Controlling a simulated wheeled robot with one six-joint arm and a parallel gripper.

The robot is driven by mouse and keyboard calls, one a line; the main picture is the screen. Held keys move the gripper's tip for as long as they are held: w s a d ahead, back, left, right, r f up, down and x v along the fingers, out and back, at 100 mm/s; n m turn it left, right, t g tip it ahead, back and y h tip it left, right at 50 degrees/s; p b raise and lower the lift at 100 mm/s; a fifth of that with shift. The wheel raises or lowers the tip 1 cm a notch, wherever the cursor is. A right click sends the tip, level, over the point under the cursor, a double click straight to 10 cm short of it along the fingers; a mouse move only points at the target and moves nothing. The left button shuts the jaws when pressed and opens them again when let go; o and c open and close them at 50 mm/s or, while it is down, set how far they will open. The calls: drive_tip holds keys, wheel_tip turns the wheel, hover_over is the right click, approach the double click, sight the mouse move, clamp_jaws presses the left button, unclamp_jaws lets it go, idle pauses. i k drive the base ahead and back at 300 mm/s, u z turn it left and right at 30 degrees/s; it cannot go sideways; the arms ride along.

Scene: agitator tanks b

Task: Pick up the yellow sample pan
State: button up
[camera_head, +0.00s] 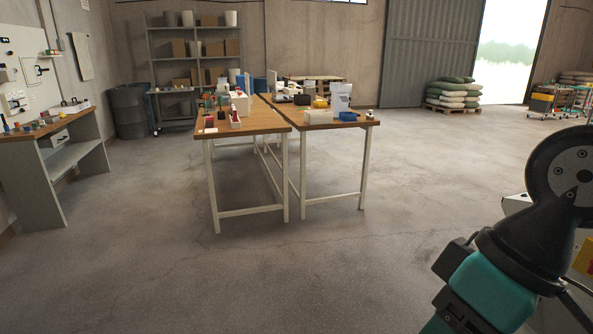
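Two wooden-topped tables with white legs stand side by side across the floor, a left table (262,121) and a right table (345,124). A small yellow object (320,103) sits on the right table, among other items; it is too small to tell surely whether it is the yellow sample pan. A blue tray-like item (348,116) is near it, to the right. My arm shows at the lower right, far from the tables. My gripper is not in view.
Open concrete floor (330,270) lies before the tables. A workbench (55,135) stands along the left wall. Dark drums (130,112) and a shelf rack (193,88) are at the back. Stacked sacks (453,92) and a cart with yellow bins (543,98) are at the right.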

sight(318, 105)
drive_tip(key=u, duration=0.2)
drive_tip(key=i, duration=4.2)
drive_tip(key=z, duration=0.4)
drive_tip(key=i, duration=1.8)
drive_tip(key=z, duration=0.3)
